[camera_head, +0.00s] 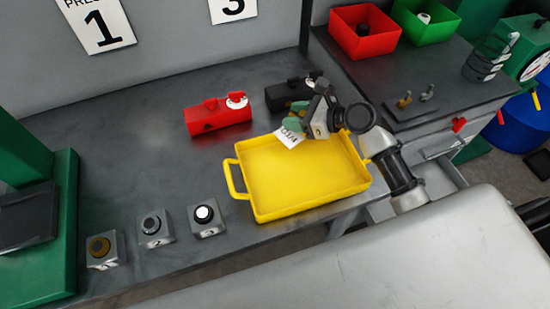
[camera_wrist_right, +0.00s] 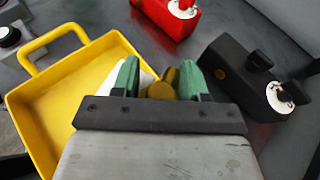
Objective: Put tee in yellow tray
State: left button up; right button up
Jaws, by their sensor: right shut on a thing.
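The yellow tray (camera_head: 300,182) lies empty on the grey bench, and it also shows at the left of the wrist view (camera_wrist_right: 68,88). My right gripper (camera_head: 293,123) is at the tray's far edge in the head view. In the wrist view its green fingertips (camera_wrist_right: 162,80) are shut on a brass-coloured piece (camera_wrist_right: 161,90), which I take to be the tee. A white tag (camera_head: 289,138) with dark lettering hangs by the fingers. Much of the held piece is hidden by the fingers. My left gripper is not in view.
A red block (camera_head: 218,117) and a black block (camera_head: 290,95) stand behind the tray. Several grey button boxes (camera_head: 155,228) line the front left. Red (camera_head: 364,40) and green (camera_head: 424,25) bins and small brass pieces (camera_head: 404,99) are on the right cabinet.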

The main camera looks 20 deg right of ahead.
aim_at(287, 144)
jog(key=s+a+f, duration=0.1)
jog(key=s+a+f+p, duration=0.1)
jog(key=s+a, duration=0.1)
jog(key=shift+s, duration=0.2)
jog(key=shift+s+a+f, duration=0.5)
jog(key=shift+a+f, duration=0.15)
jog(key=shift+a, duration=0.2)
jog(key=a+f, duration=0.1)
jog(key=s+a, duration=0.1)
jog(key=shift+a+f+p, duration=0.3)
jog(key=shift+f+p, duration=0.1)
notch_tip(287, 144, down, 4)
jog(key=shift+s+d+r, duration=0.1)
jog(key=shift+r, duration=0.15)
jog(key=shift+f, duration=0.25)
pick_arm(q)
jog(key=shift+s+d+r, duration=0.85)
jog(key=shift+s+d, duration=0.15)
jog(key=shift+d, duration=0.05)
pick_arm(e)
jog(key=shift+f, duration=0.15)
